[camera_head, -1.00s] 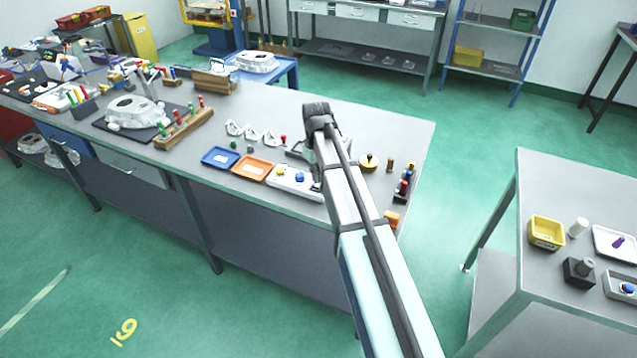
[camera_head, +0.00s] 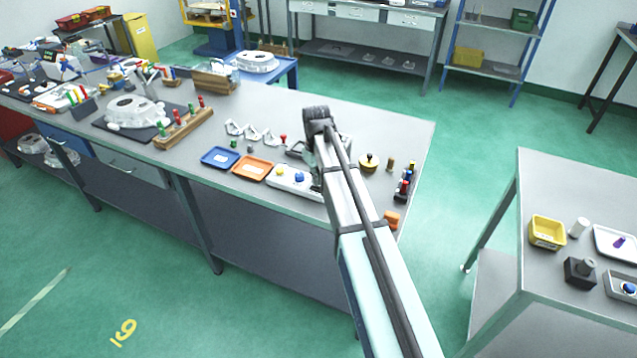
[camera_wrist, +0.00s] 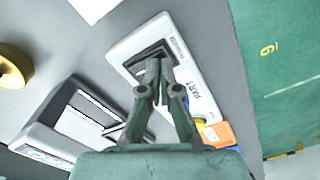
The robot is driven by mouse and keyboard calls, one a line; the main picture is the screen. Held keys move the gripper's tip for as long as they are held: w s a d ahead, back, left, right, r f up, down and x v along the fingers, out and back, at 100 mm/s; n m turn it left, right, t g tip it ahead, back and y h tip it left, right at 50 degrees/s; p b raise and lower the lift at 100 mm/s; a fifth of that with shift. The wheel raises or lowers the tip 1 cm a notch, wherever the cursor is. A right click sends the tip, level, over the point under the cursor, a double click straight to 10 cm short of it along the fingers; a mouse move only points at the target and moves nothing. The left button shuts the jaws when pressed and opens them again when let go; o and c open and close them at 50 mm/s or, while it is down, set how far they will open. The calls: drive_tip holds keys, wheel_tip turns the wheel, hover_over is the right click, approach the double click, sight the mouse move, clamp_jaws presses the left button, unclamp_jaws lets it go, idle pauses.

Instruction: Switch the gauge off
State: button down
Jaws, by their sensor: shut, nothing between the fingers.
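A white panel (camera_wrist: 133,42) with printed lettering lies under my gripper in the wrist view. A dark square part is set in it, and I cannot tell whether that is a switch or a display. My gripper (camera_wrist: 156,66) is shut and empty, its fingertips over or at this dark part; contact cannot be told. A yellow button (camera_wrist: 199,124) is partly hidden behind the right finger. In the head view the white panel (camera_head: 311,190) carries a yellow and a blue button, and my arm covers its right end.
A grey framed device (camera_wrist: 60,112) stands left of my gripper in the wrist view. Orange (camera_head: 252,168) and blue (camera_head: 220,158) trays lie left of the panel. A brass-coloured knobbed object (camera_head: 369,163) stands to the right. The bench's right end has some bare room.

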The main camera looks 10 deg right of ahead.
drive_tip(key=shift+f, duration=0.55)
drive_tip(key=shift+r, duration=0.15)
drive_tip(key=shift+r+p, duration=2.15)
drive_tip(key=shift+r, duration=1.25)
